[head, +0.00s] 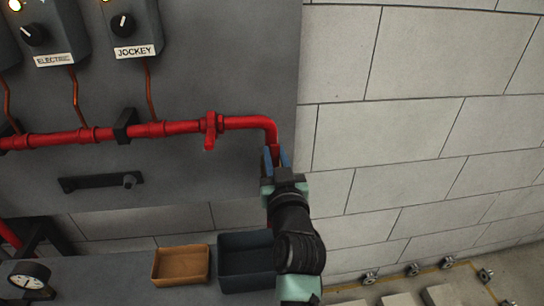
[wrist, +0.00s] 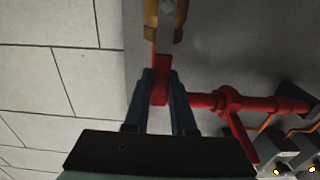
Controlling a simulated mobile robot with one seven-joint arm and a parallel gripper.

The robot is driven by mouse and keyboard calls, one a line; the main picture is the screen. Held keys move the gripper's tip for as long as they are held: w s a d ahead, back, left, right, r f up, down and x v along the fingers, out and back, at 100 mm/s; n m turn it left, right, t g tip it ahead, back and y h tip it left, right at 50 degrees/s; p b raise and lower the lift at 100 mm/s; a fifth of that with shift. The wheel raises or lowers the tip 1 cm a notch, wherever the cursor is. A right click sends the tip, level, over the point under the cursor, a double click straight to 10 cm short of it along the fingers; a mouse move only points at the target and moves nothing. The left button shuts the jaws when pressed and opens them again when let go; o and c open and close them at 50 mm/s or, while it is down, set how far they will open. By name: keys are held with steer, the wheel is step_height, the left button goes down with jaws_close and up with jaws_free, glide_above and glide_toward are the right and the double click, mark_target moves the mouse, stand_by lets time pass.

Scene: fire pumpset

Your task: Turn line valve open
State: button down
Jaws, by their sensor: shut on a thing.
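A red pipe (head: 180,127) runs along the grey panel and bends down at its right end. My gripper (head: 275,158) is just below this bend. In the wrist view, my gripper (wrist: 161,88) is shut on a flat red piece (wrist: 162,72). This piece reaches up to a brass-coloured fitting (wrist: 166,30) with a round silver centre, and looks like its lever. The fingers hide part of it and the bend.
Control boxes labelled ELECTRIC (head: 50,30) and JOCKEY (head: 122,25) are above the pipe. A brown tray (head: 180,265) and a dark tray (head: 245,262) stand below. A gauge (head: 29,278) is at lower left. The block wall (head: 420,120) at right is bare.

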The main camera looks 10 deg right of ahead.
steer(key=shift+d, duration=0.1)
stand_by(0.3)
steer(key=c, duration=0.7)
jaws_free()
steer(key=shift+c, duration=0.2)
steer(key=s+b, duration=0.1)
steer(key=s, duration=1.2)
steer(key=s+a+r+t+p, duration=0.2)
steer(key=s+r+t+p, duration=0.1)
steer(key=r, duration=1.3)
steer(key=s+a+r+t+p, duration=0.3)
steer(key=s+r, duration=0.1)
steer(key=r, duration=1.2)
steer(key=s+a+r+t+p, duration=0.3)
steer(key=r+p, duration=0.1)
steer(key=r, duration=1.2)
steer(key=shift+s+r, duration=0.25)
steer(key=shift+s, duration=0.15)
